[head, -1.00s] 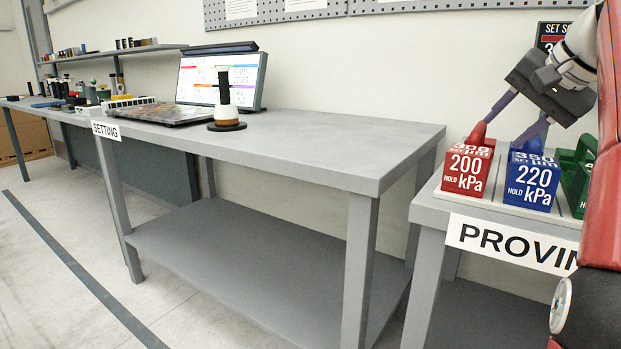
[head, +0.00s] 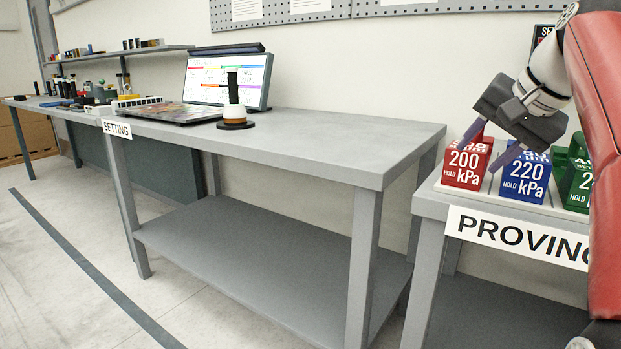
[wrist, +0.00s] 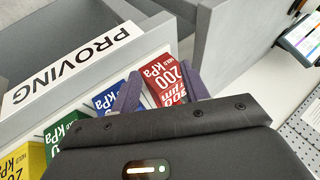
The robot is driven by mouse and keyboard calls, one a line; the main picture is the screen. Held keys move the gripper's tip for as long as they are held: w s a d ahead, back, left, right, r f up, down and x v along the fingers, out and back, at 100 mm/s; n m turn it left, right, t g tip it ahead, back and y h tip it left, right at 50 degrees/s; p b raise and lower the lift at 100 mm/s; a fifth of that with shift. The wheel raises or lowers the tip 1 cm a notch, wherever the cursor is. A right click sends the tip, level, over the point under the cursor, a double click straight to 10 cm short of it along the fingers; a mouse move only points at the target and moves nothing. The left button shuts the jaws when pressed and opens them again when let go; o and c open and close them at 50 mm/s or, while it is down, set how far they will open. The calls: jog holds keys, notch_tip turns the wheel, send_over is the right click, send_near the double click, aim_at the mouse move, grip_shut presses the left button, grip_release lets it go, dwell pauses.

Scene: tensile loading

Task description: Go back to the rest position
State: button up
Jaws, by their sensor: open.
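My gripper (head: 484,150) is open and empty at the right of the head view. Its two purple fingers point down and left, in front of the upper parts of the red block and the blue block. In the wrist view the open fingers (wrist: 158,92) spread near the red block (wrist: 170,84), with nothing held between them. The red block (head: 464,168), marked 200 kPa, stands upright on the proving bench, beside the blue block (head: 523,180), marked 220 kPa. I cannot tell whether a finger touches either block.
A green block (head: 577,188) stands right of the blue one; a yellow one (wrist: 22,165) shows in the wrist view. The proving bench (head: 432,204) adjoins a gap beside the setting table (head: 330,145), which holds a screen (head: 228,76) and a black-and-white post (head: 234,110). Floor in front is clear.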

jog(key=s+a+f+n, duration=0.2)
jog(key=s+a+f, duration=0.2)
jog(key=f, duration=0.5)
jog(key=s+a+f+n+g+h+p, duration=0.1)
jog(key=s+a+f+n, duration=0.2)
jog(key=s+f, duration=0.6)
jog(key=s+a+f+n+h, duration=0.1)
jog(key=s+a+f, duration=0.4)
jog(key=f, duration=0.5)
jog(key=shift+s+f+n, duration=0.4)
jog(key=shift+s+n, duration=0.3)
jog(key=shift+s, duration=0.35)
jog(key=shift+c, duration=0.5)
jog(key=shift+c, duration=0.5)
jog(key=shift+d, duration=0.2)
